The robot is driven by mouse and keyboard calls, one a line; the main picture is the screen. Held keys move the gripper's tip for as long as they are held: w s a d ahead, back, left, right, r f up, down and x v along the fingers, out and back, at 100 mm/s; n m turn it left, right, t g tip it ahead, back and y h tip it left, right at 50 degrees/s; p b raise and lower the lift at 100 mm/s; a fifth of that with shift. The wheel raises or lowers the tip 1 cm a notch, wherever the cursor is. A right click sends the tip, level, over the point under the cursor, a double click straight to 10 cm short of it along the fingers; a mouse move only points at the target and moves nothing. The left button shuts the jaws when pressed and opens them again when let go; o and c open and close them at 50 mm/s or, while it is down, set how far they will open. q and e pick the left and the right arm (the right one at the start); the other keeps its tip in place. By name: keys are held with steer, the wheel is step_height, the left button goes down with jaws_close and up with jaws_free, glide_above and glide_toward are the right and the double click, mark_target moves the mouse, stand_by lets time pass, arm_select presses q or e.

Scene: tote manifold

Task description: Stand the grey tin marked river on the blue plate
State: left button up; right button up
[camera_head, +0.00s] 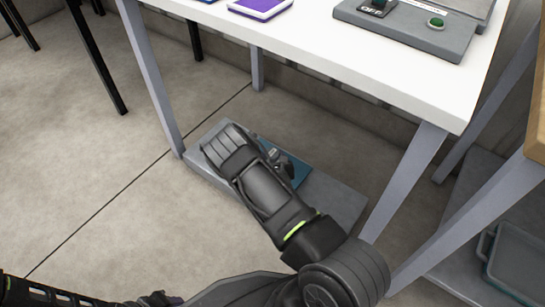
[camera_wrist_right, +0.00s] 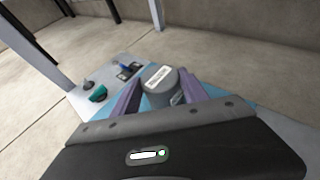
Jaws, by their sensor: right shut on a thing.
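The grey tin (camera_wrist_right: 160,84) shows in the right wrist view, with a white label on its top too small to read. My right gripper (camera_wrist_right: 158,91) is shut on it, one purple finger on each side. The blue plate (camera_wrist_right: 208,91) lies under and around the tin; whether the tin touches it I cannot tell. In the head view my right arm reaches below the white table, and the plate (camera_head: 299,174) shows beside the wrist. The arm mostly hides my right gripper there. Dark parts of my left arm show at the lower left; its jaws are not clear.
The plate lies on a low grey shelf (camera_head: 335,199) under the white table (camera_head: 330,42). A green object (camera_wrist_right: 98,94) and a blue-and-black object (camera_wrist_right: 128,70) stand left of the tin. Table legs (camera_head: 405,183) flank the shelf. A grey tray (camera_head: 512,262) is at right.

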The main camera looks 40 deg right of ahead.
steer(key=shift+f, duration=0.2)
steer(key=o, duration=1.5)
steer(key=shift+r, duration=0.2)
steer(key=shift+s+r, duration=0.1)
steer(key=shift+r, duration=0.15)
steer(key=p+v, duration=0.5)
steer(key=v, duration=0.6)
steer(key=shift+s+a+r, duration=0.1)
steer(key=shift+s+a, duration=0.15)
steer(key=shift+s, duration=0.05)
